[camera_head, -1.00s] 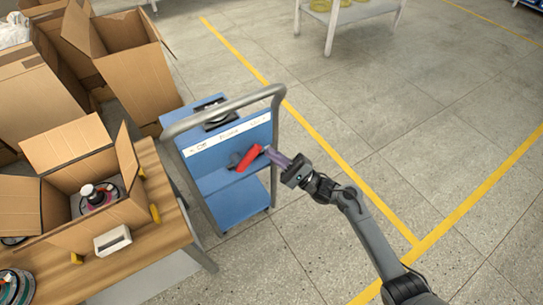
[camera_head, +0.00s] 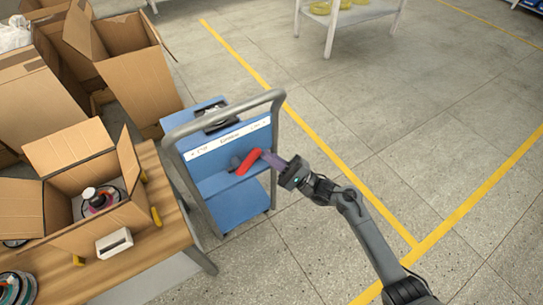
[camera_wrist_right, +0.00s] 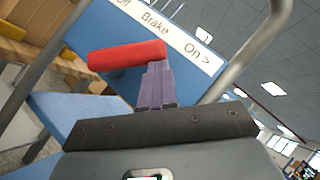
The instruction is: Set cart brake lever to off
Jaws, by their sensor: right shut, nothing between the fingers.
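The red brake lever (camera_head: 249,161) is on the front of the blue cart (camera_head: 243,204), below a white label strip. In the right wrist view the red lever (camera_wrist_right: 127,55) points left, under a label reading "Brake" with "On >" at the right. My right gripper (camera_head: 264,155) is shut with nothing between its fingers. Its purple fingertips (camera_wrist_right: 156,68) are at the lever's right end, overlapping it in view; I cannot tell whether they touch. My left gripper is not in view.
A grey handle (camera_head: 225,107) frames the cart top. A wooden table (camera_head: 167,236) with an open cardboard box (camera_head: 60,207) stands close at the left. More cartons (camera_head: 125,65) are behind. The floor right of the cart is clear.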

